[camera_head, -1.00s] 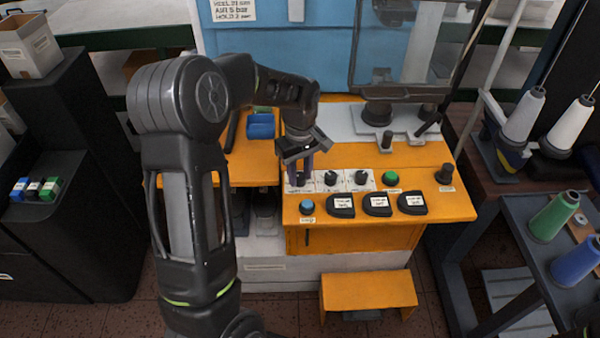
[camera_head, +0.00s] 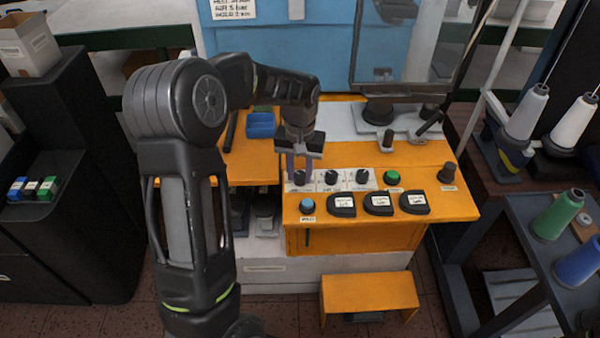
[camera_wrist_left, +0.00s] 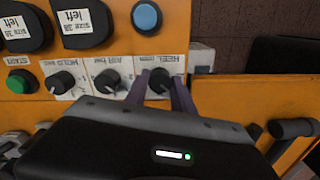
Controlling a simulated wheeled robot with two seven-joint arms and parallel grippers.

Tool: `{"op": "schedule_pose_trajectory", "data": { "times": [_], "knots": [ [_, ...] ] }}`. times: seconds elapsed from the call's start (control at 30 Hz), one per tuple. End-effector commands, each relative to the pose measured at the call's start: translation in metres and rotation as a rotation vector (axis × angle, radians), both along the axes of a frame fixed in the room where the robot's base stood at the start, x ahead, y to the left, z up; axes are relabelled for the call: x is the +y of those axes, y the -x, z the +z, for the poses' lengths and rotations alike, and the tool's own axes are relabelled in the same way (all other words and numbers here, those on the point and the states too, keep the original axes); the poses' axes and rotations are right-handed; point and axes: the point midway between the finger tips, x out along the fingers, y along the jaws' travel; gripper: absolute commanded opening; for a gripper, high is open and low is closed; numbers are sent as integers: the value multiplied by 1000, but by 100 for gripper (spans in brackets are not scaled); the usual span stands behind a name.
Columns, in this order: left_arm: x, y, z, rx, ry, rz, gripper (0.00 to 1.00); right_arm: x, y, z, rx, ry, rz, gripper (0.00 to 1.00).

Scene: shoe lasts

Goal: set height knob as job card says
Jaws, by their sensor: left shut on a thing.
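The job card (camera_head: 234,10) is on the blue machine panel at the top of the head view. It reads AIR 5 bar and HOLD 2; its top line is cut off by the frame edge. Three black knobs on white dial plates stand in a row on the orange console. The left one is the HEEL knob (camera_wrist_left: 160,82); beside it are the AIR knob (camera_head: 331,177) and the HOLD knob (camera_head: 362,177). My left gripper (camera_head: 299,176) points down at the HEEL knob and is shut on it, one finger each side. The knob's pointer is mostly hidden. My right gripper is not in view.
A green START button (camera_head: 392,178), a blue button (camera_head: 307,204) and several black labelled pads (camera_head: 379,204) sit close to the knobs. A black post (camera_head: 447,172) stands at the console's right.

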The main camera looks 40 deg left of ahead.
Motion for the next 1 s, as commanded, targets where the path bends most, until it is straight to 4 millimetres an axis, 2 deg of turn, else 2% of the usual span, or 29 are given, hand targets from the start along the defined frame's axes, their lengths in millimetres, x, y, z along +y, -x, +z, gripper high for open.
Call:
{"op": "schedule_pose_trajectory", "data": {
  "times": [0.6,1.0],
  "knots": [
    [1,-1,1,-3,-2,-569,0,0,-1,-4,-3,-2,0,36],
    [1,-1,1,-4,-2,-774,0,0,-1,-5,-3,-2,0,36]
  ]
}}
